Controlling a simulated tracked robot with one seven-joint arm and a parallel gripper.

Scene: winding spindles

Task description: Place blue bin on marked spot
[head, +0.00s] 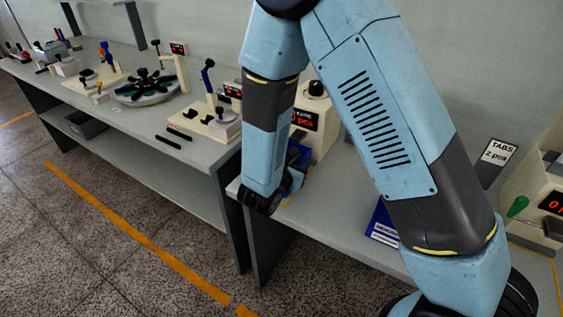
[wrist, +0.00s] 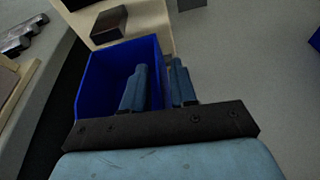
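A blue bin (head: 301,153) stands on the near bench in front of a cream scale with a red display, partly hidden behind my arm. In the wrist view the bin (wrist: 93,88) looks empty apart from one of my fingers. My gripper (wrist: 158,86) straddles the bin's right wall, one finger inside and one outside. A gap shows between the inner finger and the wall. In the head view my gripper (head: 290,182) is mostly hidden by my wrist. A bit of orange marking (head: 290,200) shows on the bench near the bin; its full outline is hidden.
A second blue bin with a white label (head: 382,224) stands further right on the bench, partly behind my arm. A TABS sign (head: 497,152) and another cream station (head: 545,205) are at the right. The left bench (head: 140,125) holds a round dial and several fixtures.

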